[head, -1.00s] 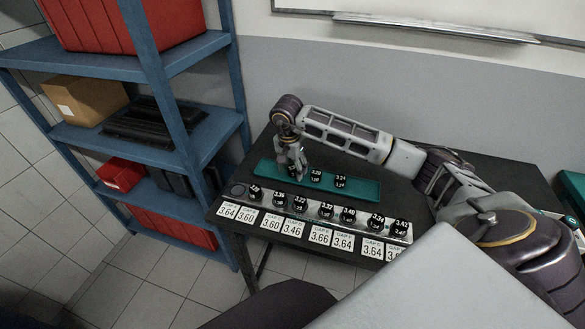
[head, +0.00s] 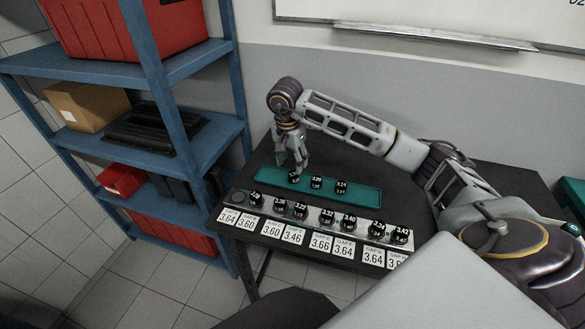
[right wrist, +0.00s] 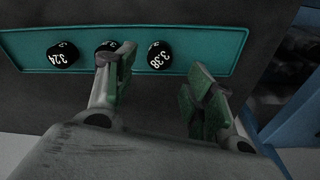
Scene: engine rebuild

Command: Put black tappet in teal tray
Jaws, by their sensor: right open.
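The teal tray (head: 365,197) lies on the dark table and holds three black tappets with white numbers. The leftmost tappet in the head view (head: 293,177) stands by my right fingertips; it reads 3.38 in the right wrist view (right wrist: 159,55). The middle tappet (head: 316,182) and the 3.24 tappet (head: 341,187) stand to its right. My right gripper (head: 299,168) is over the tray, pointing down. In the right wrist view its fingers (right wrist: 162,85) are apart with nothing gripped; the left finger partly hides the middle tappet. My left gripper is out of view.
A grey strip (head: 311,221) in front of the tray holds several more black tappets, with an empty round place (head: 238,196) at its left end. White number cards (head: 293,236) line its front. A blue shelf (head: 170,65) stands left. The tray's right part is bare.

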